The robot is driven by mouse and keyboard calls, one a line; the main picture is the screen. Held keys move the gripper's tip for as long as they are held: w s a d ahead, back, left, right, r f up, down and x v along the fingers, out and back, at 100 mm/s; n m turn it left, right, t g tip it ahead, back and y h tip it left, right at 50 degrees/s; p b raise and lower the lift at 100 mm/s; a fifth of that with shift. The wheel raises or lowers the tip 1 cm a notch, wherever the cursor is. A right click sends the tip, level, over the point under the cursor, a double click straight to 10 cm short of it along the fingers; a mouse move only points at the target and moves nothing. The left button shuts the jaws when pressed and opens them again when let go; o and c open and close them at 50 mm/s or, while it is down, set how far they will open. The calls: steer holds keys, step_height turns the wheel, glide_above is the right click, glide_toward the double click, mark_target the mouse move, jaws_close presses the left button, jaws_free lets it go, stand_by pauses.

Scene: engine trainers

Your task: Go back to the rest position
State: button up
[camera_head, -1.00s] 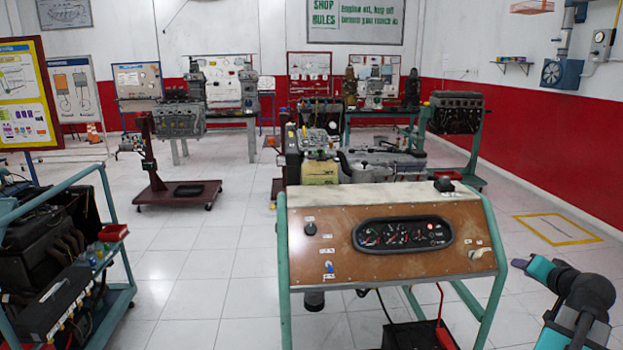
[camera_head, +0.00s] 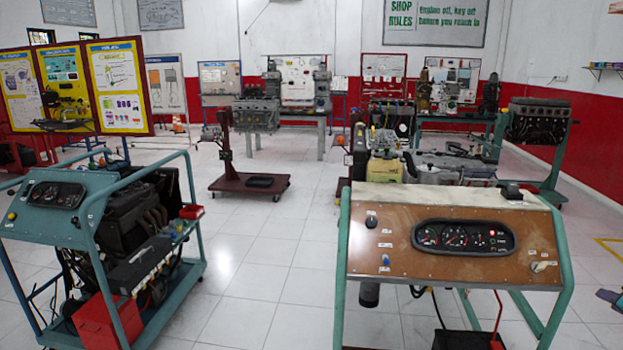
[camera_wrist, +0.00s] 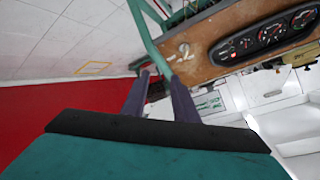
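My gripper (camera_wrist: 157,80) shows in the wrist view with its two dark purple fingers apart and nothing held between them. In the head view only a small dark tip of my gripper (camera_head: 609,298) shows at the right edge; the rest of the arm is out of frame. The brown control panel (camera_head: 450,235) of an engine trainer, with gauges and a green frame, stands left of that tip. The panel also shows tilted in the wrist view (camera_wrist: 205,50), beyond the fingers, apparently not touched by them.
A second trainer with a blue-green frame (camera_head: 196,225) stands at the left. A red wheeled stand (camera_head: 250,184) is mid-floor, with engines and boards along the back wall. White floor (camera_head: 270,280) is clear between the two trainers. A black battery (camera_head: 465,341) sits low under the panel.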

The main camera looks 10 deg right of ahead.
steer(key=w+a+f+n+y, duration=0.2)
steer(key=w+a+f+y, duration=0.1)
steer(key=w+a+f, duration=0.55)
steer(key=w+a+f+n+y, duration=0.1)
steer(key=w+a+f+y, duration=0.1)
steer(key=w+a+f, duration=0.6)
steer(key=w+a+f+n+g+y, duration=0.2)
steer(key=w+a+f, duration=0.2)
steer(key=a+f, duration=0.65)
steer(key=w+a+f+n+g+y, duration=0.2)
steer(key=w+a+f+y, duration=0.3)
steer(key=a, duration=1)
steer(key=s+a+f+n+g+h, duration=0.1)
steer(key=s+a+f+n+g, duration=0.15)
steer(key=s+a+f, duration=0.7)
steer(key=s+a+f+n+g, duration=0.2)
steer(key=s+a+f+g, duration=0.2)
steer(key=s+a+f, duration=0.55)
steer(key=s+a+f+n+g+h, duration=0.2)
steer(key=s+a+f+g, duration=0.2)
steer(key=s+a+f, duration=0.5)
steer(key=s+d+g+h, duration=0.2)
steer(key=s+d, duration=0.4)
steer(key=s, duration=0.1)
steer(key=shift+d+r+m, duration=0.15)
steer(key=shift+r+m, duration=0.2)
steer(key=shift+r, duration=0.05)
